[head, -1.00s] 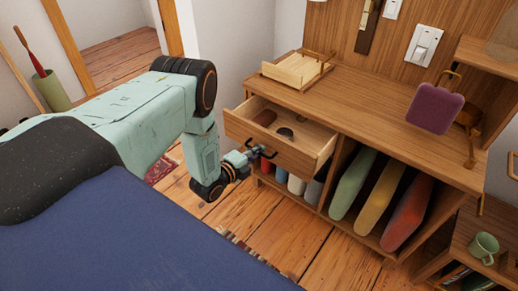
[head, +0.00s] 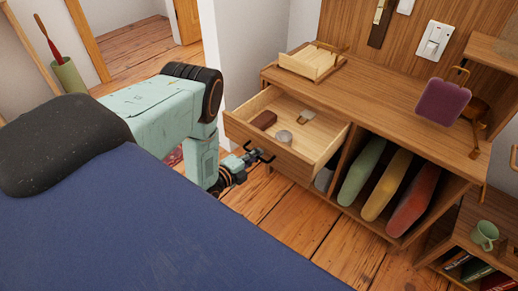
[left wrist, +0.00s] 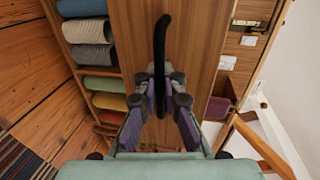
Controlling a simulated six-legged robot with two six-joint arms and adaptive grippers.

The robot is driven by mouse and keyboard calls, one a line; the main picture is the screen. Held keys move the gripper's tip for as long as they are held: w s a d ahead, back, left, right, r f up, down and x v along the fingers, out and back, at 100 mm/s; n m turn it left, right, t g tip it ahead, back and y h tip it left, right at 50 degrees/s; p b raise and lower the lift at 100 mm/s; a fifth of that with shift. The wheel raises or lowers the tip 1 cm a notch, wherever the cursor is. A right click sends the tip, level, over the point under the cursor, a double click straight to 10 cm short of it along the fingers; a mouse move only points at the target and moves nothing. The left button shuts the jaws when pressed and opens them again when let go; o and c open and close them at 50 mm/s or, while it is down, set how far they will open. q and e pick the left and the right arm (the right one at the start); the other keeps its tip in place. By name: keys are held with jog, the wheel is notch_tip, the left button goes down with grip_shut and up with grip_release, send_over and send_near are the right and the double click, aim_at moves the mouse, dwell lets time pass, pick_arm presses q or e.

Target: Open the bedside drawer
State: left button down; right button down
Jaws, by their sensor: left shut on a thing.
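The wooden bedside drawer (head: 268,142) is pulled well out of the cabinet, and its inside shows. A dark red-brown block (head: 263,120), a round grey thing (head: 284,136) and a small pale-and-brown thing (head: 304,117) lie in it. My left gripper (head: 254,156) is at the drawer front, shut on the dark handle (head: 266,155). In the left wrist view the black bar handle (left wrist: 160,50) runs between the fingers of the left gripper (left wrist: 159,85), against the wooden drawer front (left wrist: 195,50). My right gripper is not in view.
The cabinet top (head: 380,100) bears a wooden tray (head: 312,63) and a purple padded thing (head: 443,102). Green, yellow and red cushions (head: 385,185) stand in the compartment right of the drawer. A blue bed (head: 140,220) fills the lower left. Bare floor (head: 290,220) lies between.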

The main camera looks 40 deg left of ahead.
pick_arm(q)
jog(key=shift+p+v, duration=0.35)
jog(key=shift+v, duration=0.45)
jog(key=shift+a, duration=0.1)
jog(key=c, duration=1.8)
grip_release()
jog(key=shift+s, duration=0.1)
jog(key=v, duration=1.2)
